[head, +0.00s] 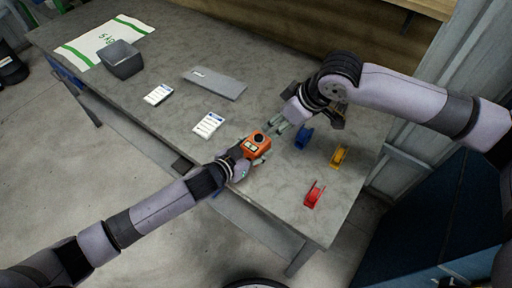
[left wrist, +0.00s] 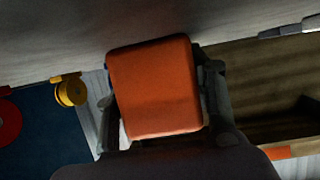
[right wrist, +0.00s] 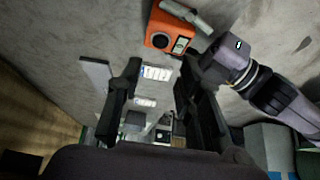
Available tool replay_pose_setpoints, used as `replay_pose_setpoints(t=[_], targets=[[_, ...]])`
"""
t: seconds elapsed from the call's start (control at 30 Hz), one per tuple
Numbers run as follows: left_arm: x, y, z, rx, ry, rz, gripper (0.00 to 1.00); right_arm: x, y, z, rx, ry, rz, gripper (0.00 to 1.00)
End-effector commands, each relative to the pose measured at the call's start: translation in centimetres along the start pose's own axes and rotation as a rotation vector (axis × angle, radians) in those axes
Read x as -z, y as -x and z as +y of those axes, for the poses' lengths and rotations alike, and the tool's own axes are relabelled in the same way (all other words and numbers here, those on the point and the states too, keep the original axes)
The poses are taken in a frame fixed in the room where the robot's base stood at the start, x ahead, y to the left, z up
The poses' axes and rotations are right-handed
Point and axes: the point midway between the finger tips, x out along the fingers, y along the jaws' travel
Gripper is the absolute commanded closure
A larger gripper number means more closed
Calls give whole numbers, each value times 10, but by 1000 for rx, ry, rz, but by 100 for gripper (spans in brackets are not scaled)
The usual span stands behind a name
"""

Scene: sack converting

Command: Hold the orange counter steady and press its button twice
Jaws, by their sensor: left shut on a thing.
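The orange counter (head: 257,145) is near the front edge of the grey table, with a black round part and a pale window on its upper face. It fills the middle of the left wrist view (left wrist: 157,88) and shows at the top of the right wrist view (right wrist: 170,30). My left gripper (head: 249,155) is shut on it, one finger on each side. My right gripper (head: 277,126) is open and empty, just behind and right of the counter, apart from it. Its fingers stand apart in the right wrist view (right wrist: 158,90). I cannot tell which part is the button.
Blue (head: 303,137), yellow (head: 339,156) and red (head: 314,193) spools stand right of the counter. Two white labelled cards (head: 208,125) (head: 158,94), a grey flat block (head: 215,83), a grey bin (head: 122,60) and a white-green sack (head: 85,45) lie to the left.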

Motion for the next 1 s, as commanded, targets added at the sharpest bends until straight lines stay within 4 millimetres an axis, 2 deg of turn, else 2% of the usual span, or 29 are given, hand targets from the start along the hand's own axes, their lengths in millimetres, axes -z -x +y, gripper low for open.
replay_pose_setpoints(t=[0.17,0.67,1.0], targets=[[0,0,0,0,0,-1,83,0,0,0,0,0,0,67],[0,0,0,0,0,-1,83,0,0,0,0,0,0,100],[-1,0,0,0,0,-1,83,0,0,0,0,0,0,100]])
